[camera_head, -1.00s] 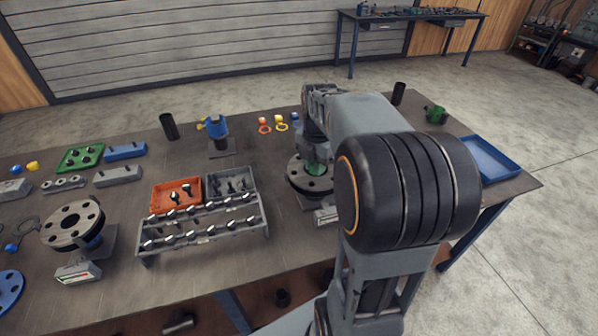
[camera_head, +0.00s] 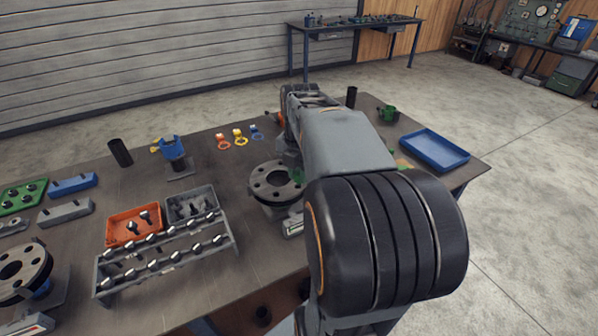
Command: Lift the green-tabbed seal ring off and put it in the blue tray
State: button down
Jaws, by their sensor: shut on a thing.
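My gripper (camera_head: 291,158) is partly seen as a dark shape at the far end of my arm, just above the right rear of the grey flange (camera_head: 262,190). My arm hides most of it and its fingertips. The blue tray (camera_head: 407,146) lies empty at the right end of the table. A small green patch (camera_head: 403,163) shows beside my arm; I cannot tell what it belongs to.
A green cup-like part (camera_head: 388,113) and a black cylinder (camera_head: 351,97) stand behind my arm, left of the tray. Coloured rings (camera_head: 240,138) lie behind the flange. A bolt rack (camera_head: 165,255) and an orange bin (camera_head: 122,229) stand to the left.

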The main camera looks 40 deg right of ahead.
jog(key=shift+r, duration=0.15)
jog(key=shift+r+p, duration=2.1)
jog(key=shift+r, duration=0.25)
